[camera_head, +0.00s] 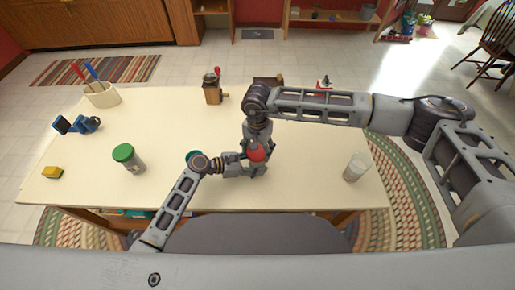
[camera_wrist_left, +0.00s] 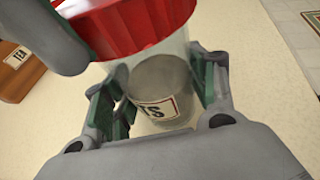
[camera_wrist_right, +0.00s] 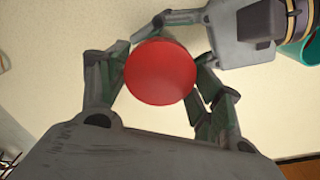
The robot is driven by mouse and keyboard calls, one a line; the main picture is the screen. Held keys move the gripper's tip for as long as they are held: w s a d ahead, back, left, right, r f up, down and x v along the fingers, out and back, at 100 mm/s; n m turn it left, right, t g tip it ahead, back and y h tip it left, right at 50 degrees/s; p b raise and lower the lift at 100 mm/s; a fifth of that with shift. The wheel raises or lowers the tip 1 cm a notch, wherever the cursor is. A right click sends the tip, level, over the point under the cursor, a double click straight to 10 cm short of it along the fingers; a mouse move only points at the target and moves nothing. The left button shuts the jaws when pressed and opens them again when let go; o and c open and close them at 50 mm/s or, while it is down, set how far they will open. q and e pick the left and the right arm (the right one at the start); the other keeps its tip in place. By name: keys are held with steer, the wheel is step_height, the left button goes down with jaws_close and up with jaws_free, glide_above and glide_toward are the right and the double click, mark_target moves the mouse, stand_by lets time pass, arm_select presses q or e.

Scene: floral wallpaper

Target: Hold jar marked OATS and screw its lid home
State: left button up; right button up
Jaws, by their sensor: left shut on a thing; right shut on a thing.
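The jar (camera_wrist_left: 155,72) is clear glass with grey contents and a label ending in "TS"; the rest of the label is hidden. My left gripper (camera_head: 243,168) is shut around its lower body, one finger on each side, near the table's front edge. The red lid (camera_head: 257,153) sits over the jar's mouth, and it shows from above in the right wrist view (camera_wrist_right: 160,72). My right gripper (camera_head: 257,141) comes down from above and is shut on the lid's sides. I cannot tell how tightly the lid is seated.
A green-lidded jar (camera_head: 130,162) and a teal cup (camera_head: 193,155) stand left of the held jar. A whitish glass (camera_head: 355,169) stands at the right. The cream table (camera_head: 310,150) has free room on the right.

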steer(key=shift+m, duration=1)
steer(key=o, duration=0.8)
steer(key=shift+n, duration=6.4)
